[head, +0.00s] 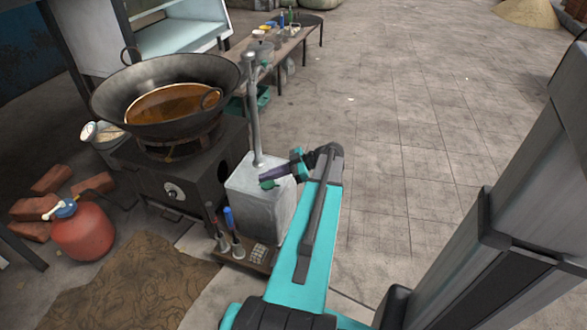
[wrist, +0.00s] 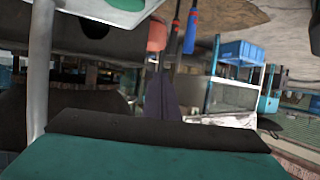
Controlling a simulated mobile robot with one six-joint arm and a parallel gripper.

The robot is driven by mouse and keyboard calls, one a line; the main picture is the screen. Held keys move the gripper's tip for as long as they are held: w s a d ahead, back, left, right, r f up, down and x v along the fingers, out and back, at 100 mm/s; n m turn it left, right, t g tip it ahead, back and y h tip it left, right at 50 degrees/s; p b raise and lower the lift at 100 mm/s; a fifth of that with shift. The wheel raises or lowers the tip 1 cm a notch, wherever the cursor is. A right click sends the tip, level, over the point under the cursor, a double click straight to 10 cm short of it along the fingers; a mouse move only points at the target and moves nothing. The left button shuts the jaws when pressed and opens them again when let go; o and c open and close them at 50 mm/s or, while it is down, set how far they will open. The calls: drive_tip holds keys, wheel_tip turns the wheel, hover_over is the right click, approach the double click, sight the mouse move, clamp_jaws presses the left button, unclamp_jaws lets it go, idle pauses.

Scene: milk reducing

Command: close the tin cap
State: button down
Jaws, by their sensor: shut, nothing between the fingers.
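The tin is a pale grey metal box (head: 262,212) beside the stove in the head view. A small green cap (head: 269,184) shows at its top, close to my gripper's tip. My gripper (head: 262,175) is shut and empty, reaching left over the tin's top. I cannot tell whether it touches the cap or whether the cap is fully closed. In the wrist view, a green patch (wrist: 124,3), likely the cap, is cut off by the top edge. My dark fingers (wrist: 162,97) point up toward the middle of that view.
A metal post (head: 254,115) rises at the tin's back. A black stove (head: 178,185) with a wide wok (head: 110,100) stands left. Blue- and red-handled tools (head: 232,228) stand in front on a low stand. A red gas cylinder (head: 82,235) is far left. Paved floor right is open.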

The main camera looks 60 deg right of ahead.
drive_tip(key=w+a+r+n+g+y+p, duration=0.1)
drive_tip(key=w+a+r+g+y+p, duration=0.1)
drive_tip(key=w+a+p, duration=0.6)
drive_tip(key=w+a+r+n+g+y+p, duration=0.25)
drive_tip(key=w+a, duration=0.25)
drive_tip(key=a, duration=0.7)
drive_tip(key=a+r+g+p, duration=0.2)
drive_tip(key=a+g+p, duration=0.4)
drive_tip(key=a+p, duration=0.9)
drive_tip(key=s+a+r+g+h+p, duration=0.1)
drive_tip(key=s+a+g+h+p, duration=0.25)
drive_tip(key=a, duration=0.65)
drive_tip(key=s+a+r+g+p, duration=0.2)
drive_tip(key=s+a+p, duration=0.4)
drive_tip(key=a, duration=0.5)
drive_tip(key=s+a+r+m+g+h+p, duration=0.15)
drive_tip(key=s+h+p, duration=0.25)
drive_tip(key=s, duration=0.5)
drive_tip(key=s+d+f+m+h+p, duration=0.1)
drive_tip(key=s+d+m+h, duration=0.1)
drive_tip(key=d+m+h, duration=0.2)
drive_tip(key=shift+s+d+f+m+p, duration=0.25)
drive_tip(key=shift+d+m, duration=0.8)
drive_tip(key=shift+m, duration=1.15)
